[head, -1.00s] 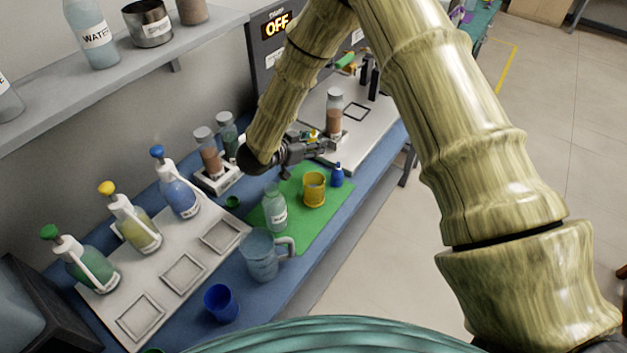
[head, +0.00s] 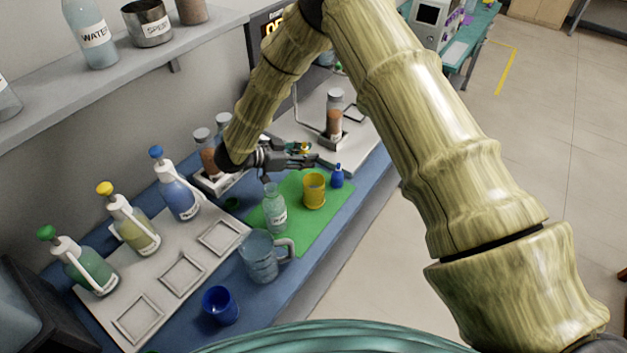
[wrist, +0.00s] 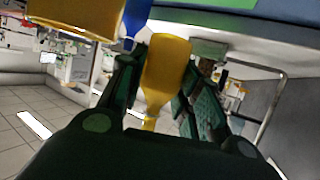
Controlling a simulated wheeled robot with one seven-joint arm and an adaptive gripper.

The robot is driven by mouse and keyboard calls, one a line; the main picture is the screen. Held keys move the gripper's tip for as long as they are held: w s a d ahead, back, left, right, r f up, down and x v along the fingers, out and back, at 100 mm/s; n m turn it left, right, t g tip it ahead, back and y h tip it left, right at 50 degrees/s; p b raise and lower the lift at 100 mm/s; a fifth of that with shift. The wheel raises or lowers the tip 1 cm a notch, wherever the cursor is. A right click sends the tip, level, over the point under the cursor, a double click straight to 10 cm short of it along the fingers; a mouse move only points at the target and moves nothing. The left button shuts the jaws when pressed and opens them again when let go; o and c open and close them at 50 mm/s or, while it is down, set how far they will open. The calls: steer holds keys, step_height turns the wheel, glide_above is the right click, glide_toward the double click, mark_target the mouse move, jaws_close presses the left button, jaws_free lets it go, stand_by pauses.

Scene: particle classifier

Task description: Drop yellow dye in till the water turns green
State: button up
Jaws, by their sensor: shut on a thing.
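My gripper (head: 304,156) is shut on the small yellow dye bottle (wrist: 166,65), held between its fingers. The bottle's narrow tip points to the bottom of the wrist view. The bottle also shows as a small yellow patch (head: 304,148) in the head view. A yellow cup (head: 314,196) stands upright on the green mat (head: 300,231), just in front of my gripper; its rim is open and its contents are hard to make out. The cup also shows at the upper left of the wrist view (wrist: 78,14).
A small blue bottle (head: 337,178) stands right of the cup. A labelled glass bottle (head: 274,211) and a glass jug (head: 260,259) stand to its left. A capped jar (head: 334,112) stands on the pale plate behind. A blue cup (head: 220,305) is near the front edge.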

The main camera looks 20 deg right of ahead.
mark_target(306, 151)
steer(key=shift+r, duration=0.15)
steer(key=shift+s+r+m+t+b, duration=0.5)
steer(key=shift+r+m+b, duration=0.15)
steer(key=shift+r, duration=0.15)
steer(key=shift+s+r+m+t+b, duration=0.45)
steer(key=shift+r+m+b, duration=0.1)
steer(key=shift+r+m, duration=0.15)
steer(key=r+m+b, duration=0.1)
steer(key=b, duration=0.1)
steer(key=s+r+m+t+b, duration=0.1)
steer(key=b, duration=0.1)
steer(key=r+m+t+h+b, duration=0.1)
steer(key=m+b, duration=0.1)
steer(key=shift+s+r+t, duration=0.15)
steer(key=shift+s+t, duration=0.1)
steer(key=shift+s, duration=0.15)
steer(key=shift+w+r+m+b, duration=0.2)
steer(key=shift+m+b, duration=0.25)
steer(key=shift+b, duration=0.45)
steer(key=shift+w+r+m+t+h+b, duration=0.2)
steer(key=shift+r+m+t+h+b, duration=0.4)
steer(key=shift+m+b, duration=0.95)
stand_by(2.9)
